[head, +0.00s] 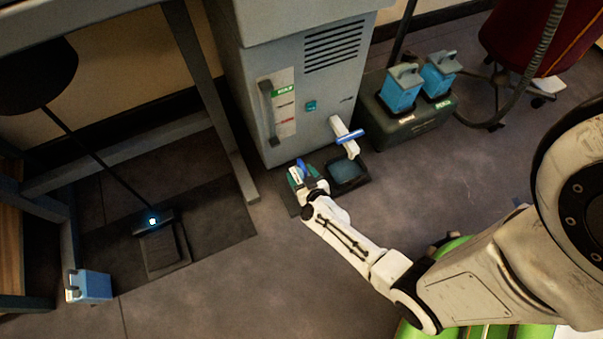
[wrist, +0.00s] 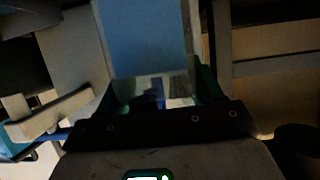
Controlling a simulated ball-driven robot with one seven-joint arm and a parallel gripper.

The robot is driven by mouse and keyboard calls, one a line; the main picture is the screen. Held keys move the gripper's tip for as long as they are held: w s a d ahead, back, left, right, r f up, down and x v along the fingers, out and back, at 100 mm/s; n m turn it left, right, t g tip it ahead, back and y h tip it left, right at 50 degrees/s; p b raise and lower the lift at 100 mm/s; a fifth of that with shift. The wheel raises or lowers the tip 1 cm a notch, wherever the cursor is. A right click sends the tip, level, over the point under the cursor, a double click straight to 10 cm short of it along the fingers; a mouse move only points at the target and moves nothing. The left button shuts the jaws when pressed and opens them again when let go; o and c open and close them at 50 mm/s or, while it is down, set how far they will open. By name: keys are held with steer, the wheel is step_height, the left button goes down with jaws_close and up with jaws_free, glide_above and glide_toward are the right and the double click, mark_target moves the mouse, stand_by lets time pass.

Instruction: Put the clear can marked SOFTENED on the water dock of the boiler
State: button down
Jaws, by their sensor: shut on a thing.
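My gripper (head: 304,177) is low in front of the boiler (head: 292,80), at the left part of the dark dock (head: 358,186) at its foot. In the wrist view my gripper (wrist: 157,92) is shut on a blue-tinted can (wrist: 142,38) that stands up between its green-edged fingers. In the head view only a small blue and white part of the can shows beside the fingers. Its label cannot be read, and its underside is hidden, so I cannot tell whether it touches the dock. The dock's right bay holds a blue-grey square and looks empty.
A white lever with a blue bar (head: 348,137) juts from the boiler just right of my gripper. Two blue cans (head: 402,88) (head: 438,75) stand on a dark green box (head: 415,120). Another blue can (head: 90,286) is on the floor at left, near a pedal (head: 162,248). Floor in front is clear.

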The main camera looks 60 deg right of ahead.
steer(key=shift+w, duration=0.1)
stand_by(0.3)
steer(key=shift+c, duration=0.8)
jaws_free()
steer(key=shift+f, duration=0.15)
steer(key=shift+r, duration=0.25)
steer(key=p+v, duration=0.5)
steer(key=v, duration=0.7)
steer(key=w+a+r+n+g+y, duration=0.2)
steer(key=w+a+r+n+y, duration=0.45)
steer(key=a+r+y, duration=0.2)
steer(key=s+d+r+g+h, duration=0.1)
steer(key=s+d+r+g, duration=0.2)
steer(key=s+r+g, duration=0.5)
steer(key=s+r, duration=0.3)
steer(key=r, duration=0.1)
steer(key=shift+r, duration=0.15)
